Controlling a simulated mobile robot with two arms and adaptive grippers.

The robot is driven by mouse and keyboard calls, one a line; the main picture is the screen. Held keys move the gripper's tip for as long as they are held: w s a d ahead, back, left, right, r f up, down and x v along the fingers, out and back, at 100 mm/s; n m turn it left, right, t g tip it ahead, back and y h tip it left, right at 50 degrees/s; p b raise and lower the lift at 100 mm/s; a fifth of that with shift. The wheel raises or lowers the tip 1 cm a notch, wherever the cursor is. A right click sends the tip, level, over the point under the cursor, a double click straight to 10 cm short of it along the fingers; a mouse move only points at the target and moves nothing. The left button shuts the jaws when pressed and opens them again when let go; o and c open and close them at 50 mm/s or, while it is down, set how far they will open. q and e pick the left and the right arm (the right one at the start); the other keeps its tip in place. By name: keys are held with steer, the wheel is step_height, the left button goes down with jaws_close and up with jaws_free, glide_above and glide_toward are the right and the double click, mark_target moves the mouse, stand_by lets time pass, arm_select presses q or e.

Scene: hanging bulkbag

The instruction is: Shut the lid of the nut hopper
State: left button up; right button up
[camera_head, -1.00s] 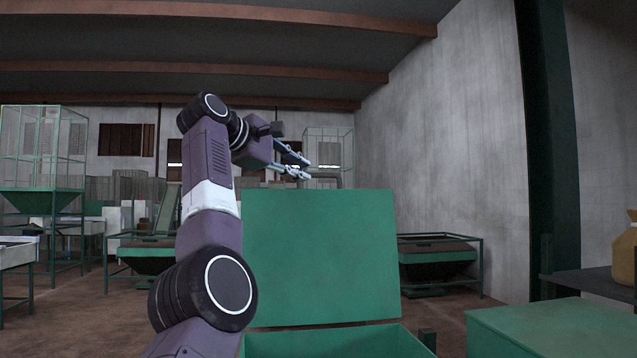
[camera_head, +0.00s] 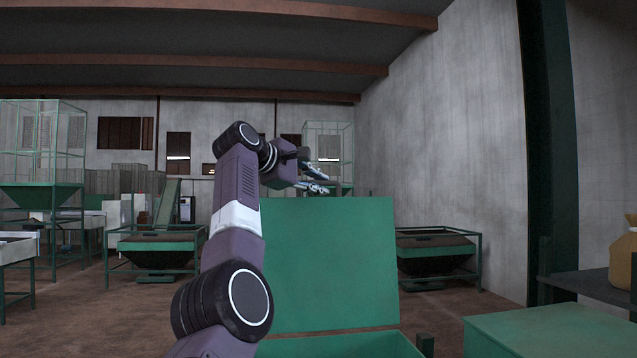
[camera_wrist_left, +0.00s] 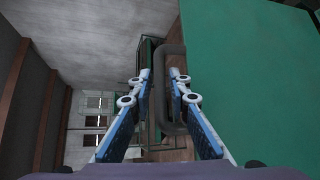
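The lid of the nut hopper is a flat green panel (camera_head: 335,255) standing raised and nearly upright in the head view. The green hopper body (camera_head: 340,345) shows at its foot, at the bottom edge of the picture. My right gripper is not in view.
A green box top (camera_head: 550,332) is at the lower right. A shelf with a tan sack (camera_head: 624,262) stands by the dark green post (camera_head: 545,150). Green-framed bins (camera_head: 155,245) stand behind on the left.

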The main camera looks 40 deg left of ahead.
arm_select(q)
steer(key=shift+s+d, duration=0.1)
jaws_close()
